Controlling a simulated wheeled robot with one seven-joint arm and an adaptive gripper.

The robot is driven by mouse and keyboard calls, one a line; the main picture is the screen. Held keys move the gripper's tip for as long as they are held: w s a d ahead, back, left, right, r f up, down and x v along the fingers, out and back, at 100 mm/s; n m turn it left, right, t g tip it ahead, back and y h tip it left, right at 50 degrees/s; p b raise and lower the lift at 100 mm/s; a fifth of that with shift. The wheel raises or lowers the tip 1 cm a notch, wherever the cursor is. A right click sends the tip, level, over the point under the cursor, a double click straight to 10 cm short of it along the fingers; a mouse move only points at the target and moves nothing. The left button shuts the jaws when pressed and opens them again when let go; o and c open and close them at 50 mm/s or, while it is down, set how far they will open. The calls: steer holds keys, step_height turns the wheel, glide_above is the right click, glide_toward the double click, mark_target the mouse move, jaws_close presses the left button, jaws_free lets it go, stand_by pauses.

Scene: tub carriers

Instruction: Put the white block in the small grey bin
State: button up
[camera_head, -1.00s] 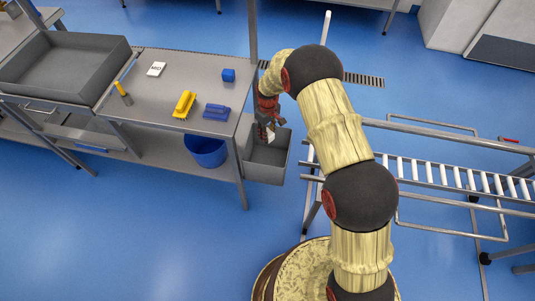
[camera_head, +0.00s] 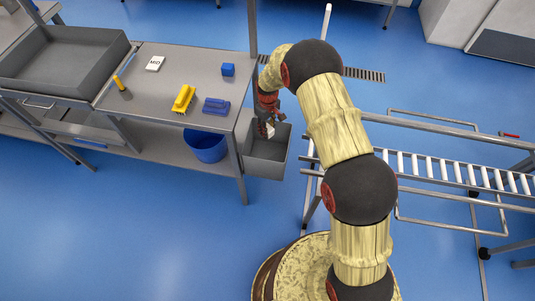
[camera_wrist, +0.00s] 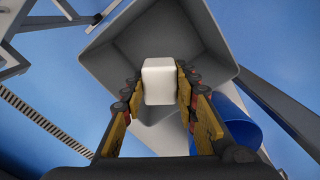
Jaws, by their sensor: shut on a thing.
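The white block (camera_wrist: 159,80) is between the fingers of my gripper (camera_wrist: 158,95) in the wrist view, and the fingers are shut on it. In the head view the white block (camera_head: 270,131) shows small below my gripper (camera_head: 267,117). The small grey bin (camera_head: 264,167) hangs at the right end of the table, open at the top. In the wrist view the bin (camera_wrist: 208,30) lies beyond the block, with its opening around the block's outline. My gripper is over the bin's opening; the exact height of the block against the rim is hard to tell.
The steel table (camera_head: 150,95) holds a yellow brush (camera_head: 183,99), a blue brush (camera_head: 216,105), a blue block (camera_head: 228,70), a white card (camera_head: 155,64) and a large grey tub (camera_head: 65,70). A blue bucket (camera_head: 207,147) stands below. A roller conveyor (camera_head: 450,172) is at right.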

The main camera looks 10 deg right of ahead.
steer(key=shift+f+b, duration=5.2)
steer(key=shift+f, duration=4.05)
steer(key=shift+f+b, duration=1.3)
steer(key=shift+f, duration=0.9)
